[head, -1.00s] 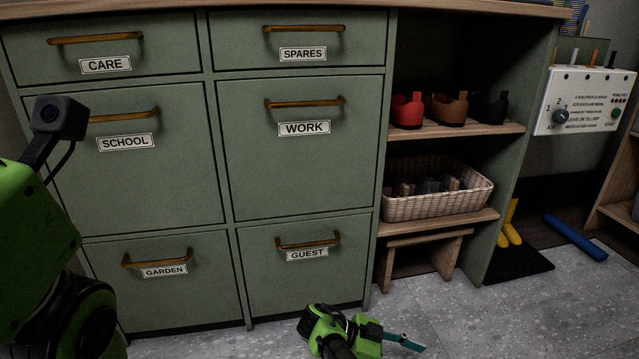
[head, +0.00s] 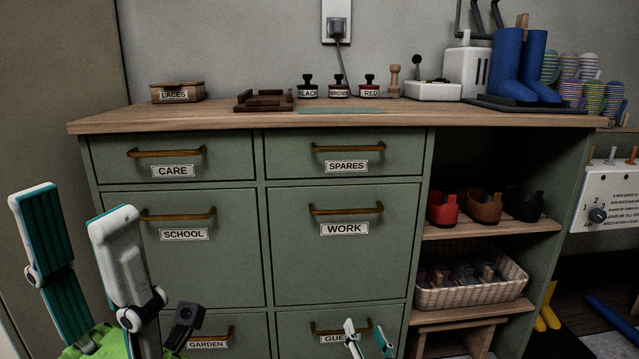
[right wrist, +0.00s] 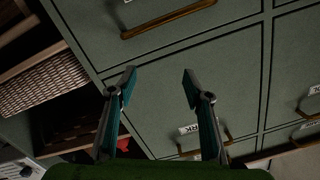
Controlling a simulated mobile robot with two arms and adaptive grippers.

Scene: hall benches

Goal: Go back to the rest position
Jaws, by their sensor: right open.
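My left gripper (head: 82,265) is at the lower left of the head view, in front of the left drawers. Its two teal-lined fingers point up and stand apart, with nothing between them. My right gripper (head: 368,342) shows at the bottom edge of the head view, in front of the GUEST drawer (head: 332,338). In the right wrist view its fingers (right wrist: 157,85) are spread with nothing between them, and green drawer fronts lie beyond.
The green drawer cabinet (head: 233,240) is close ahead with all visible drawers shut. Its wooden top (head: 225,119) holds a LACES box (head: 178,92), polish jars and blue boots (head: 521,62). Open shelves at the right hold shoes and a wicker basket (head: 505,290).

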